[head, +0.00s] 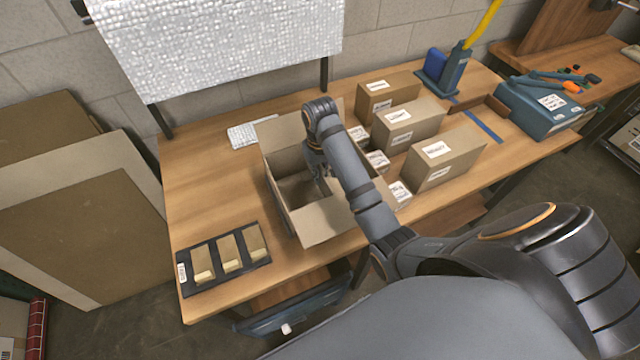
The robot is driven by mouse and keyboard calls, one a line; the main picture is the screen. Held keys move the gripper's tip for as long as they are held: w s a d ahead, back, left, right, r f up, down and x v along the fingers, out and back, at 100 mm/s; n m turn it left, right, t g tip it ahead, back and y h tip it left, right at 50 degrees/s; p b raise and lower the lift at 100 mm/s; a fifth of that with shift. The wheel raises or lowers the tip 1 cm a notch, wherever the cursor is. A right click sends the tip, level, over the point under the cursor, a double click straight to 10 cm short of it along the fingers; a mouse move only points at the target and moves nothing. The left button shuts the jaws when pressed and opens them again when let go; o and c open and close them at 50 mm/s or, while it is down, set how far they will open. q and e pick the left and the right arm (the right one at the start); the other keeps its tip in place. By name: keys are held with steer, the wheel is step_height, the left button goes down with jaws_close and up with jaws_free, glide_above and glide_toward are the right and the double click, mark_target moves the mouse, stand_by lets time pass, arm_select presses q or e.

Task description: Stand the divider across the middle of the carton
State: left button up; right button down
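The open cardboard carton (283,203) stands on the wooden table with its flaps folded outward. My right arm reaches in from the lower right. My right gripper (323,182) points down inside the carton's opening, near its right side. Its fingers are small and dark, and I cannot tell whether they are open or shut or hold anything. I cannot clearly make out a divider; the arm hides part of the carton's inside and its right side. My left gripper is not in view.
Several labelled boxes, such as the front one (443,160), stand right of the carton. Smaller white-labelled boxes (377,160) sit close beside it. A blue case (541,112) is at right. The left tabletop is fairly clear.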

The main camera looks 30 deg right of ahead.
step_height(320, 180, down, 2)
steer(key=shift+f, duration=0.1)
steer(key=c, duration=1.5)
jaws_free()
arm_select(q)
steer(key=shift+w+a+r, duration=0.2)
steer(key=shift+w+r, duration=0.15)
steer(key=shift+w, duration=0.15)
arm_select(e)
steer(key=shift+r, duration=0.25)
step_height(320, 180, up, 3)
steer(key=shift+r, duration=0.15)
step_height(320, 180, up, 8)
steer(key=p, duration=0.9)
steer(key=shift+r, duration=0.25)
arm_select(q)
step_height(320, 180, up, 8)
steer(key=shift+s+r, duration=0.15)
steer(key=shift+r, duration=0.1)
